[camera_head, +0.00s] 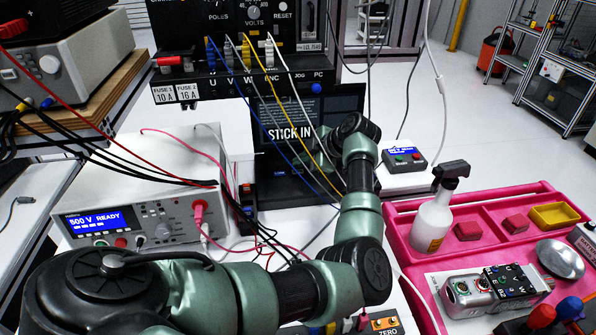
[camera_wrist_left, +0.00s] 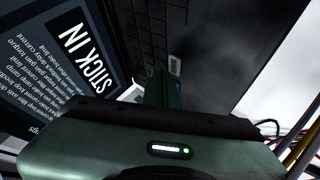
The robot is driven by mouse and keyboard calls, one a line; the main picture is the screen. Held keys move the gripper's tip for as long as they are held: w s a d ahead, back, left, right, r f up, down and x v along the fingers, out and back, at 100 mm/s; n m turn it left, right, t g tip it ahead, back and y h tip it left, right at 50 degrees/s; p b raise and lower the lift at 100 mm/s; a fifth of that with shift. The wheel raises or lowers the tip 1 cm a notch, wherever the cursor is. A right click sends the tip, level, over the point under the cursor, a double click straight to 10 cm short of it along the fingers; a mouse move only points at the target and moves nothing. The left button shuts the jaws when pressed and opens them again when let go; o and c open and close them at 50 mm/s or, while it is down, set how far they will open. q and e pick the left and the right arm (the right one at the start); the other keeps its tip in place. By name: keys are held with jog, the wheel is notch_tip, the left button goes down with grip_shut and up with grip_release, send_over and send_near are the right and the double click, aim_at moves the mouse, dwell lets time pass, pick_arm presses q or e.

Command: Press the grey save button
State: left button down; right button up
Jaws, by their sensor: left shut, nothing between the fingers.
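A dark laptop-like unit stands at the middle of the table; its screen (camera_head: 290,122) reads "STICK IN". The screen also shows at the left of the left wrist view (camera_wrist_left: 60,65), next to a dark keyed panel (camera_wrist_left: 200,30). A small grey piece (camera_wrist_left: 175,65) on that panel lies just beyond my fingertips; I cannot tell whether it is the save button. No button with a readable save label shows. My left gripper (camera_head: 318,158) is in front of the screen, partly hidden by my wrist. In the left wrist view its fingers (camera_wrist_left: 160,88) are shut and empty.
A white supply (camera_head: 140,205) reading "500 V READY" stands left. Red, black, blue and yellow cables hang around the unit. A small button box (camera_head: 403,158) stands right of my wrist. A pink tray (camera_head: 410,275) with a spray bottle (camera_head: 435,215) is at the right.

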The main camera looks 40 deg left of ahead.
aim_at(301, 173)
pick_arm(q)
jog(key=shift+f, duration=0.2)
jog(key=shift+f, duration=0.25)
jog(key=shift+f, duration=0.25)
dwell(0.3)
jog(key=shift+r, duration=0.1)
jog(key=shift+r+p, duration=0.6)
jog(key=shift+p, duration=0.25)
notch_tip(301, 173, up, 6)
jog(key=p, duration=0.5)
